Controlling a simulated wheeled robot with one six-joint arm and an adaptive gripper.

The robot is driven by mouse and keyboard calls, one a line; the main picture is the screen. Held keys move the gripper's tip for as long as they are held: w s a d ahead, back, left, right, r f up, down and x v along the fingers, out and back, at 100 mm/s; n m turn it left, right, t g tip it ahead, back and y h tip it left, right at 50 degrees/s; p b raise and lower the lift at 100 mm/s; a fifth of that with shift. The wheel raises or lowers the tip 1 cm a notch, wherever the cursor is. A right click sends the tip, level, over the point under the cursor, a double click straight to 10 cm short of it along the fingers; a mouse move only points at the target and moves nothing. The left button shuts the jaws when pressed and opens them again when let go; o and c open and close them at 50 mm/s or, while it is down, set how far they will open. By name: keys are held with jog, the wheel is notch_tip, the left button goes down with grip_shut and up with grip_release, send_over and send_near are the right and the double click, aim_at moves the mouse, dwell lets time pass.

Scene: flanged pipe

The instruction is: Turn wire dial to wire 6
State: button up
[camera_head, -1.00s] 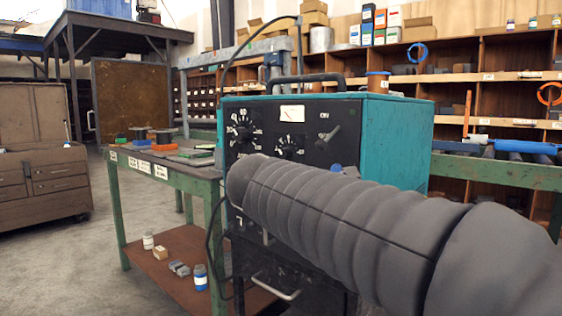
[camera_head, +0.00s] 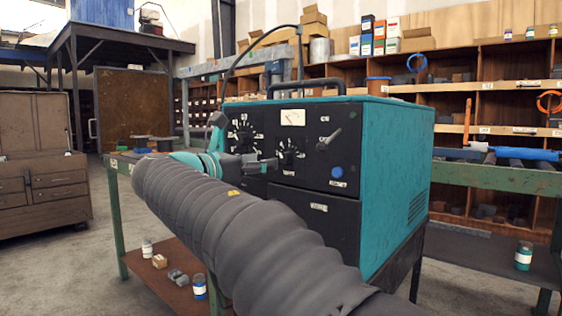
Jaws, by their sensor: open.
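The teal welding machine (camera_head: 395,180) has a black front panel with two dials. The larger dial (camera_head: 242,133) is at the panel's left and the smaller dial (camera_head: 290,150) is right of it. Their labels and settings are too small to read, so I cannot tell which is the wire dial. My gripper (camera_head: 242,146) is open, its fingers apart, in front of the panel's left side by the larger dial. It hides the lower part of that dial's area. I cannot tell whether it touches anything.
A lever switch (camera_head: 328,140) and a blue knob (camera_head: 337,172) sit right of the dials. A meter (camera_head: 292,118) is above them. A green workbench stands behind at left, with jars and small blocks (camera_head: 177,277) on its lower shelf. Shelving fills the back.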

aim_at(283, 158)
jog(key=x, duration=0.7)
jog(key=shift+w+d, duration=0.15)
jog(key=shift+w, duration=0.05)
grip_shut()
